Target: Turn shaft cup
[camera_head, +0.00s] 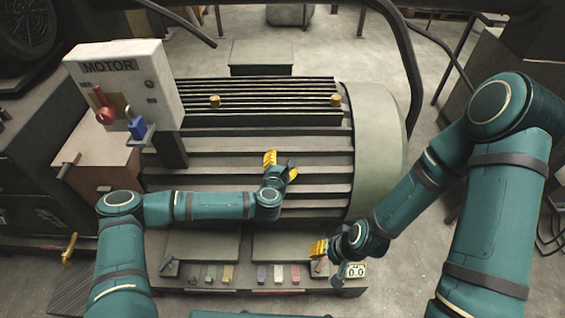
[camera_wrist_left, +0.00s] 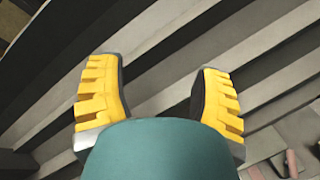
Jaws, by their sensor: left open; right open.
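The large grey motor (camera_head: 230,160) with cooling fins fills the middle of the head view, and its rounded end cover (camera_head: 380,150) is at the right. I cannot make out a shaft cup in either view. My left gripper (camera_head: 281,167) is open and empty over the motor's finned front side. In the left wrist view its two yellow fingers (camera_wrist_left: 158,90) are spread apart over the grey fins, with nothing between them. My right gripper (camera_head: 328,256) is low at the front right of the motor, above the bench edge; it is open, with no held object visible.
A white control box (camera_head: 125,75) marked MOTOR, with a red part (camera_head: 103,108) and a blue padlock (camera_head: 137,128), stands at the left.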

